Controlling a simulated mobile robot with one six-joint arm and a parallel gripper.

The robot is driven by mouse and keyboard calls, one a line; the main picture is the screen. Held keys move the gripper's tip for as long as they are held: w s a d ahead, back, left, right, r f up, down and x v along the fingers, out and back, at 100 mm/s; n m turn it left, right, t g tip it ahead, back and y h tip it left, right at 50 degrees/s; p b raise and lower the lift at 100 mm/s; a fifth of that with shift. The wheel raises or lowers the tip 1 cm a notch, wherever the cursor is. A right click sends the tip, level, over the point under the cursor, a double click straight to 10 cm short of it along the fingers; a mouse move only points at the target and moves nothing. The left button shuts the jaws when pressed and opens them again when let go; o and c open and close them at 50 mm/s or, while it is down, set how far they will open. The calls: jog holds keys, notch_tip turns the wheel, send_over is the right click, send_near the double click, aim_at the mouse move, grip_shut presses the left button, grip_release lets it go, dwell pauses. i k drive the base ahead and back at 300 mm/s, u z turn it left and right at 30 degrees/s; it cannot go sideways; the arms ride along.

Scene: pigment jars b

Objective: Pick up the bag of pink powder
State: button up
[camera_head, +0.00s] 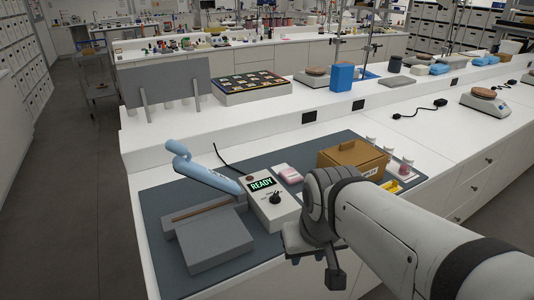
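The bag of pink powder (287,173) is a small pink and white packet lying on the dark mat (160,208). It lies just right of the control box with the green READY display and left of the cardboard box. My gripper (318,258) hangs over the front of the mat, nearer the camera than the bag and to its lower right. It is apart from the bag in the picture. My arm's wrist hides much of the gripper, so I cannot see whether its fingers are open or shut.
The READY box (270,205) stands beside a grey sealer-like device with a raised blue handle (205,172). A brown cardboard box (353,156) and several small jars with pink contents (406,168) stand behind my arm. A raised white shelf (225,127) runs behind the mat.

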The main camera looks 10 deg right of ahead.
aim_at(289, 176)
jog(key=u, duration=2.6)
jog(key=k, duration=1.3)
jog(key=z, duration=1.9)
jog(key=i, duration=1)
jog(key=z, duration=0.1)
